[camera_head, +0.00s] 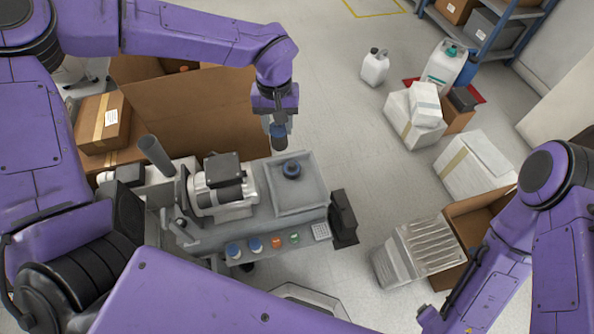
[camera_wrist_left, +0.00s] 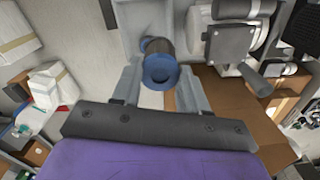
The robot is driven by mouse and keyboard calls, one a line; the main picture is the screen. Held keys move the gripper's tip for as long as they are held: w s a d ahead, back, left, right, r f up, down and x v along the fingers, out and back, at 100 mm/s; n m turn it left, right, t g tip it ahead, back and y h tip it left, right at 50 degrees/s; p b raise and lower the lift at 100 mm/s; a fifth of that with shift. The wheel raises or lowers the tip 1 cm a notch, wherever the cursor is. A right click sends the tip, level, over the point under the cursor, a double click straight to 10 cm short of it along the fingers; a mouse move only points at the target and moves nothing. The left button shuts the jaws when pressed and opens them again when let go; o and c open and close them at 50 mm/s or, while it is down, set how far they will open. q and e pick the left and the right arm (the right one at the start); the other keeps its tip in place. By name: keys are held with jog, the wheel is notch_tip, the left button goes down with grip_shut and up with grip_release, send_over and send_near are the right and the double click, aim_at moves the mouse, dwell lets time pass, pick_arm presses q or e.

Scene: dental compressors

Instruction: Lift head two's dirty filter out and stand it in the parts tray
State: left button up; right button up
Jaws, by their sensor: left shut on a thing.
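My left gripper (camera_head: 279,128) is shut on a dark filter with blue ends (camera_head: 279,138), holding it upright above the back edge of the grey parts tray (camera_head: 312,204). In the left wrist view the filter's blue ring end (camera_wrist_left: 160,72) sits between the two fingers. Another dark, blue-topped filter (camera_head: 291,169) stands in the tray, in its back part. The compressor head (camera_head: 215,192), pale with a black box on top, is left of the tray; it also shows in the left wrist view (camera_wrist_left: 228,45). My right gripper (camera_head: 432,318) shows only partly at the bottom right.
A dark grey cylinder (camera_head: 155,154) stands at the bench's left. A black box (camera_head: 343,215) is at the tray's right. An open carton (camera_head: 190,105) stands behind the bench. The tray's front part is clear.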

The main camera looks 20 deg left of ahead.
pick_arm(q)
jog(key=d+f+m+b, duration=0.1)
jog(key=f+m+b, duration=0.8)
jog(key=f+m, duration=0.1)
jog(key=w+d+f+m+b, duration=0.1)
jog(key=d+f+m+b, duration=0.1)
jog(key=f+m+b, duration=0.8)
jog(key=w+d+f+m+b, duration=0.1)
jog(key=f+m+b, duration=0.9)
jog(key=f+m, duration=0.2)
jog(key=shift+w+d+f+m, duration=0.15)
jog(key=shift+d+m, duration=0.25)
jog(key=shift+f, duration=0.3)
jog(key=shift+p, duration=0.3)
jog(key=shift+f, duration=0.25)
